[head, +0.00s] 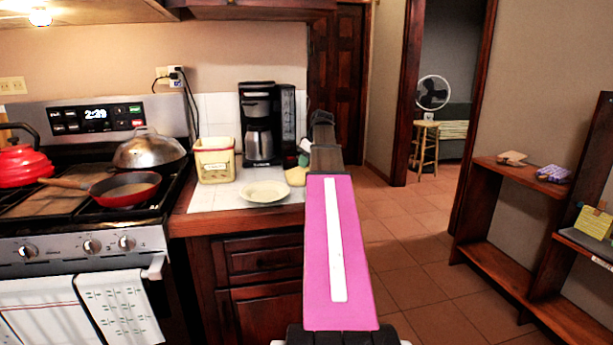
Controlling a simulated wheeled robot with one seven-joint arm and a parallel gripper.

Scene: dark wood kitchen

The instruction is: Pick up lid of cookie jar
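A cream, squarish jar (214,165) with a red band near its top stands on the white tiled counter, between the stove and the coffee maker. It looks like the cookie jar. Its pale lid (213,144) appears to sit on top, though the edge is too small to make out clearly. My arm rises through the middle of the head view, with a magenta link and a dark far end. The far end is right of the jar and apart from it in the picture. My gripper's fingers cannot be made out.
A black coffee maker (262,125) stands right of the jar. A pale plate (265,191) lies in front of it. The stove at left holds a red pan (127,189), a domed metal lid (149,150) and a red kettle (22,163). Open tiled floor (425,235) lies at right, before a wooden shelf (510,170).

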